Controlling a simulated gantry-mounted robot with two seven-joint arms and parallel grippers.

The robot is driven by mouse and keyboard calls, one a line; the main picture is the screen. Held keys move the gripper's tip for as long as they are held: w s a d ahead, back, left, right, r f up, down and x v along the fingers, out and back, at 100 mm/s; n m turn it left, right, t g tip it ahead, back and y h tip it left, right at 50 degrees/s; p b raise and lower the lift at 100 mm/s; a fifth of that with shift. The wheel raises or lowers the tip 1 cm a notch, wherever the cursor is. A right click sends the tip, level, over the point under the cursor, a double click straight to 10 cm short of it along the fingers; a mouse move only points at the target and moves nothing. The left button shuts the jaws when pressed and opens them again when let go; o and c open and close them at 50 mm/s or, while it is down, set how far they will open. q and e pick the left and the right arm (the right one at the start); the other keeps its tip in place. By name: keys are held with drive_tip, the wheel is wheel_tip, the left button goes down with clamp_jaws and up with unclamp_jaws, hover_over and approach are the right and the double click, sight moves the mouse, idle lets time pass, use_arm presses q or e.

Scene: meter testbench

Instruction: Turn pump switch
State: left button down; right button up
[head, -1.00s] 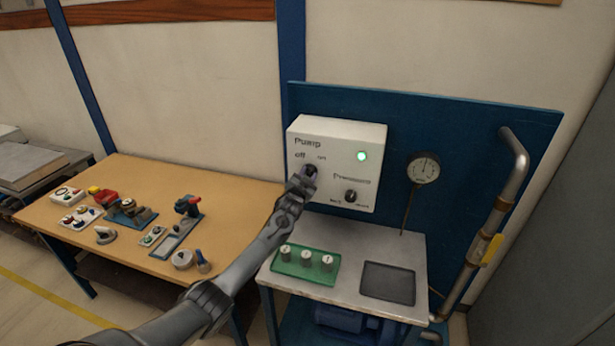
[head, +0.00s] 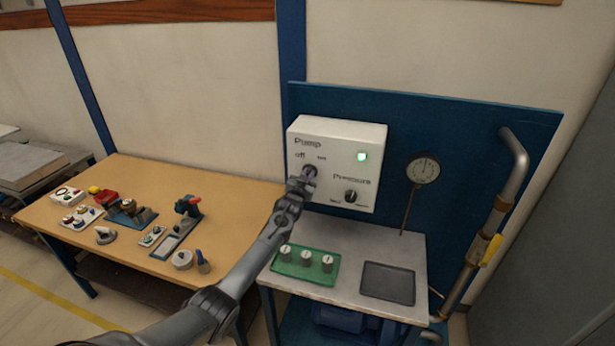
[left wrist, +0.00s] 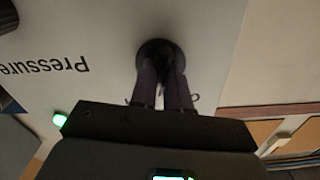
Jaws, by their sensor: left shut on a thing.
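The white control box (head: 335,135) is mounted on the blue backboard and carries the pump switch (head: 310,172), a dark round knob under the "off" and "on" labels. My left gripper (head: 306,178) reaches up to the box from the lower left and is shut on the knob. In the left wrist view the pump switch (left wrist: 158,55) shows as a dark disc at the tips of my two fingers (left wrist: 162,75). The fingers cover much of the knob, so its pointer direction is hidden. A green lamp (head: 362,157) on the box is lit. My right gripper is not in view.
The pressure knob (head: 350,196) sits lower right on the box, with a gauge (head: 424,168) beyond it. Below are a green tray (head: 305,277) with small weights and a dark empty tray (head: 388,283). A pipe (head: 500,200) runs down the right. A wooden table (head: 150,257) holds several parts.

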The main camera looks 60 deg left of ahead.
use_arm(q)
drive_tip(key=n, duration=0.8)
drive_tip(key=shift+n, duration=0.3)
idle(0.4)
drive_tip(key=c, duration=1.1)
unclamp_jaws()
drive_tip(key=shift+s, duration=0.1)
